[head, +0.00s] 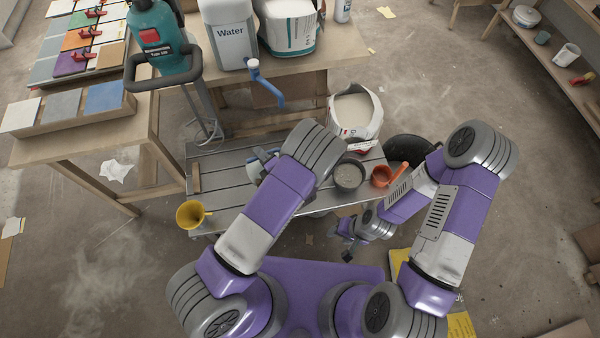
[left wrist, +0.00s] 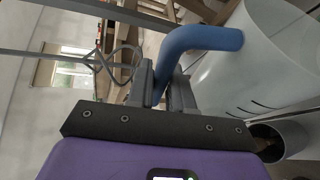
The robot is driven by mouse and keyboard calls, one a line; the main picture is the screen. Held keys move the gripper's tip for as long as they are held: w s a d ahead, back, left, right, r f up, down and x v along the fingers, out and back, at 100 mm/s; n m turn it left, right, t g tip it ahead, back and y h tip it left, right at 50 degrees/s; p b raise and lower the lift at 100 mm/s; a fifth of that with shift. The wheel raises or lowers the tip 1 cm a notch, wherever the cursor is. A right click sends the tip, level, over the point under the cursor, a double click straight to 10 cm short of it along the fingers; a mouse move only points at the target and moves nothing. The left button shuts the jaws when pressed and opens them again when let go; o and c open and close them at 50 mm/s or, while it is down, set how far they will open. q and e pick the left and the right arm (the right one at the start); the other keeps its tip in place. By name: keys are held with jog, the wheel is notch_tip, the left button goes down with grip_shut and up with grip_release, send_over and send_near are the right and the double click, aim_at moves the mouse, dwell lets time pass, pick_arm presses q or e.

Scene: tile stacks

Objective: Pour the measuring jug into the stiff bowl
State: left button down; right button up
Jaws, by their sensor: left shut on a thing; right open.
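The measuring jug (head: 262,160) is pale and translucent, partly hidden behind my left arm at the middle of the slatted bench. In the left wrist view the jug (left wrist: 262,62) shows dark marks and a blue handle (left wrist: 200,38). My left gripper (left wrist: 168,90) is shut on that handle. The stiff bowl (head: 349,176) is black, with grey material in it, upright on the bench to the right of the jug. My left forearm lies between them in the head view. My right gripper (head: 348,242) is open and empty, low in front of the bench.
The slatted bench (head: 225,175) also bears a yellow funnel (head: 190,213) at its left front and an orange scoop (head: 385,177) right of the bowl. An open bag of powder (head: 355,112) stands behind. A blue tap (head: 268,88) juts out beneath the water container (head: 230,35).

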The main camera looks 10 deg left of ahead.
pick_arm(q)
jog(key=shift+w+d+f+b, duration=0.15)
jog(key=shift+d+f+b, duration=0.25)
jog(key=shift+f, duration=0.2)
jog(key=shift+w+d+f+b, duration=0.15)
jog(key=shift+d+f+b, duration=0.1)
jog(key=shift+f+b, duration=0.3)
jog(key=shift+w+d+f+m+y, duration=0.15)
jog(key=shift+d+m+y, duration=0.15)
jog(key=shift+d+m, duration=0.15)
dwell(0.7)
jog(key=shift+a, duration=0.1)
